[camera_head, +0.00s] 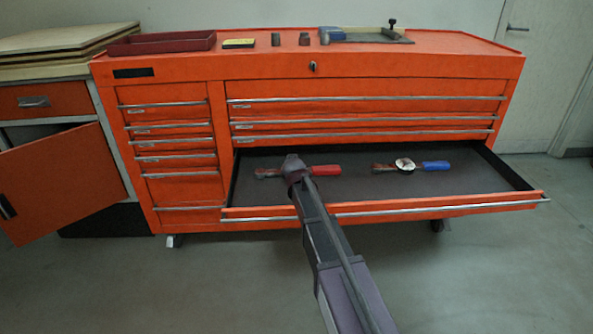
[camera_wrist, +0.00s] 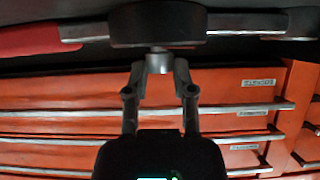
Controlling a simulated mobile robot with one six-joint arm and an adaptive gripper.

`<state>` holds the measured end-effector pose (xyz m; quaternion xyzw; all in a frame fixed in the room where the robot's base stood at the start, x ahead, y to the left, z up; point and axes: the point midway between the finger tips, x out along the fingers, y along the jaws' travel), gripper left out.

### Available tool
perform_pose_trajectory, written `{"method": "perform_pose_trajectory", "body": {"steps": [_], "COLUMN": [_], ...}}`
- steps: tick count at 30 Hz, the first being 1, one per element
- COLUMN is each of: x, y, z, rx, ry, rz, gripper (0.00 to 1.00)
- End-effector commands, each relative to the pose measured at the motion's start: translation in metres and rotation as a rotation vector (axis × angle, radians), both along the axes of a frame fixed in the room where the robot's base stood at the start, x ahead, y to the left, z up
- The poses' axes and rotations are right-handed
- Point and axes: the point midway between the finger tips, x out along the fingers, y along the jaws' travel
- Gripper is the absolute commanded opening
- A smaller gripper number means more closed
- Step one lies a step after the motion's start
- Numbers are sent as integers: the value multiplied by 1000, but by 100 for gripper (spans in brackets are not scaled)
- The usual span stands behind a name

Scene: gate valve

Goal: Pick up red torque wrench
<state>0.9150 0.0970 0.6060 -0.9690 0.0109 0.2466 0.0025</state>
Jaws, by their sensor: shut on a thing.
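The red torque wrench (camera_head: 325,170) is in the open drawer, its red handle to the right of my gripper and its metal end to the left. My gripper (camera_head: 294,168) is over the middle of it and hides that part. In the wrist view, the red handle (camera_wrist: 35,38) is at the left, with a thick dark round part (camera_wrist: 157,22) at the middle. There my gripper (camera_wrist: 157,70) is shut on a short metal stub joined to that dark part. I cannot tell whether the wrench touches the drawer floor.
A blue-handled wrench with a round dial (camera_head: 410,166) lies to the right in the same drawer (camera_head: 480,180). The orange cabinet (camera_head: 370,87) rises behind the drawer. A red tray (camera_head: 160,43) and small items stand on top. An orange door (camera_head: 60,180) hangs open at left.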

Motion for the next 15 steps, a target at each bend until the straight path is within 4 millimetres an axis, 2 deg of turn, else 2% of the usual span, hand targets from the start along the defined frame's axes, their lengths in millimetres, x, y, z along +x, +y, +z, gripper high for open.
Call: {"method": "perform_pose_trajectory", "body": {"steps": [8, 15], "x": [0, 0], "y": [0, 0], "z": [4, 15], "rx": [0, 0], "ry": [0, -1], "rz": [1, 1], "gripper": [0, 0]}}
